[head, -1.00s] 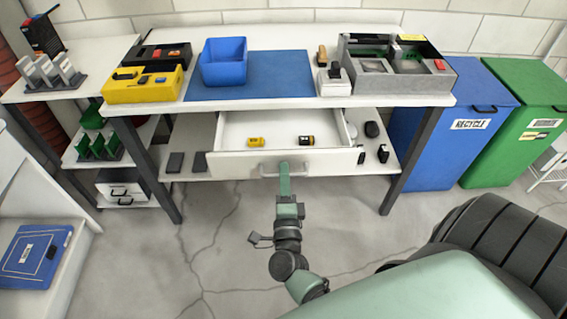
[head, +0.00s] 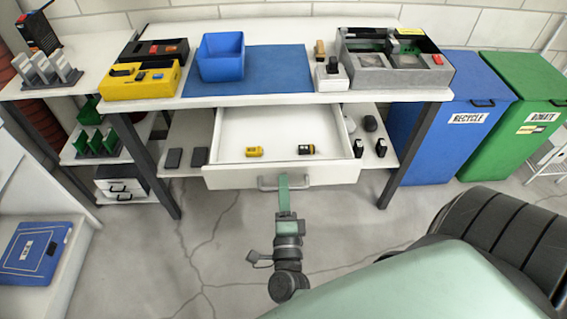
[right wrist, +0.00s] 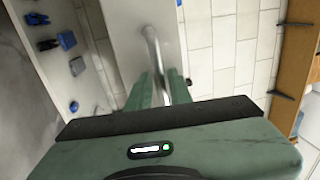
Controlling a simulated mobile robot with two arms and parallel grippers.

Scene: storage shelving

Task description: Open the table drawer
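The white table drawer (head: 225,179) is pulled out under the white table (head: 290,97), its inside showing from above. A grey bar handle (head: 267,184) runs along its front. My right gripper (head: 283,182) is at the handle's right part; in the right wrist view its green fingers (right wrist: 160,88) are closed around the handle bar (right wrist: 154,50). A yellow item (head: 254,152) and a black-and-yellow item (head: 305,149) lie inside the drawer. My left gripper is not in view.
A blue bin (head: 221,58), a yellow tray (head: 135,90) and a grey box (head: 390,75) stand on the table. Blue recycle (head: 450,140) and green donate (head: 510,140) bins stand at right. The floor before the drawer is clear apart from my arm.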

